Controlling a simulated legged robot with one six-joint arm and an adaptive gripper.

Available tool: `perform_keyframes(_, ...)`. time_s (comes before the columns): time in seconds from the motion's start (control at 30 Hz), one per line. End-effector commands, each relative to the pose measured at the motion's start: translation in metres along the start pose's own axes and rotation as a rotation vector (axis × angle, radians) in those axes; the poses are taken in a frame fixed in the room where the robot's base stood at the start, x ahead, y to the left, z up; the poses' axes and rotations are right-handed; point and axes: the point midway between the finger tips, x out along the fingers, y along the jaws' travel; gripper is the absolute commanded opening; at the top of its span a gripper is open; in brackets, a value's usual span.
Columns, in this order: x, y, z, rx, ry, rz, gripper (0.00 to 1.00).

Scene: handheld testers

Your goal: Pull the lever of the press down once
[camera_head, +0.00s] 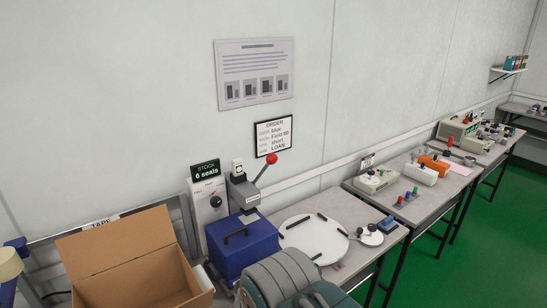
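The press (242,189) is a grey machine standing against the wall, just right of a white unit with a dial. Its lever (262,171) slants up and to the right and ends in a red ball knob (271,158). The lever is raised, with clear space around the knob. A blue box with a dark handle (242,250) stands in front of the press and hides its lower part. I cannot make out my gripper in this view, and nothing touches the lever.
An open cardboard box (125,255) stands left of the press. A round white board (314,239) lies on the bench to its right. A bulky grey-green shape fills the bottom centre. More benches with testers (375,180) run right, beside open green floor (475,225).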

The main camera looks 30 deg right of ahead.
Motion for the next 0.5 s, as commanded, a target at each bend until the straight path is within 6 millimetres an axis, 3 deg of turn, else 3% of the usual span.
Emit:
perform_keyframes(0.03, 0.0, 0.0, 0.0, 0.0, 0.0, 0.0, 0.11)
perform_keyframes(0.07, 0.0, 0.0, 0.0, 0.0, 0.0, 0.0, 0.0)
perform_keyframes(0.5, 0.0, 0.0, 0.0, 0.0, 0.0, 0.0, 0.0)
